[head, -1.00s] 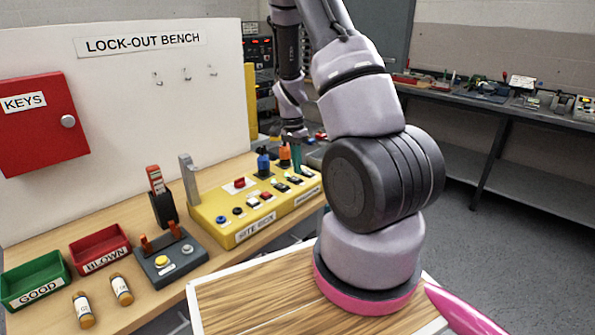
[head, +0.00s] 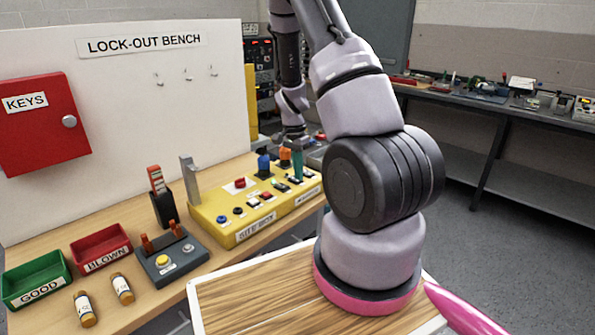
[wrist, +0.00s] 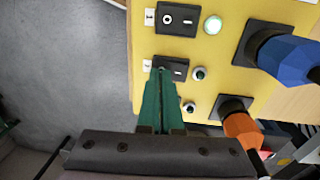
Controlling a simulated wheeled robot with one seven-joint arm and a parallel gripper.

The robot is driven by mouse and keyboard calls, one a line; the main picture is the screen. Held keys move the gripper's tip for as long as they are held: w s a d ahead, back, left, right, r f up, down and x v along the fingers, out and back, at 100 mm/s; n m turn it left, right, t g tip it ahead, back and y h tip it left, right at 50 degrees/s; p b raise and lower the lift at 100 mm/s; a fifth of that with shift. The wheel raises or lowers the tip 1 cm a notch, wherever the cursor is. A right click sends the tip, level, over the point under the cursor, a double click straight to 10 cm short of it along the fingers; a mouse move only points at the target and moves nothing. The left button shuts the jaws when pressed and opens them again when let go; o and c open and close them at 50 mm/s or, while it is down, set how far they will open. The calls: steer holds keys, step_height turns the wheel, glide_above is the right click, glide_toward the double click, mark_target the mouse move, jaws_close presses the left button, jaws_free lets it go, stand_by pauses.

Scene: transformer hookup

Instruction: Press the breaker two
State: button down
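The yellow panel (wrist: 218,52) carries black rocker breakers. In the wrist view one breaker (wrist: 178,19) is at the top, with a lit pale-green lamp (wrist: 212,24) beside it. A second breaker (wrist: 174,68) lies below it, with a dark lamp (wrist: 198,73) to its right. Small white labels at their left are too small to read. My gripper (wrist: 161,76) has its teal fingers together and empty. Its tips are at the lower-left edge of the second breaker; I cannot tell whether they touch. The fingers may hide another breaker. The gripper also shows over the panel in the head view (head: 297,165).
A blue knob (wrist: 290,58) and an orange knob (wrist: 242,130) stand up from the panel to the right of the breakers. On the bench are a grey fuse box (head: 170,257), a red bin (head: 100,248) and a green bin (head: 36,282).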

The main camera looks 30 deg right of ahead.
mark_target(292, 177)
steer(key=shift+s+f, duration=0.5)
steer(key=shift+w+a+r, duration=0.2)
steer(key=shift+w+a, duration=0.05)
steer(key=shift+w, duration=0.55)
steer(key=shift+w+r, duration=0.1)
steer(key=shift+r, duration=0.15)
step_height(292, 177, up, 14)
steer(key=shift+w, duration=0.15)
steer(key=shift+w+a+r, duration=0.1)
steer(key=shift+w+a, duration=0.2)
steer(key=shift+a, duration=0.15)
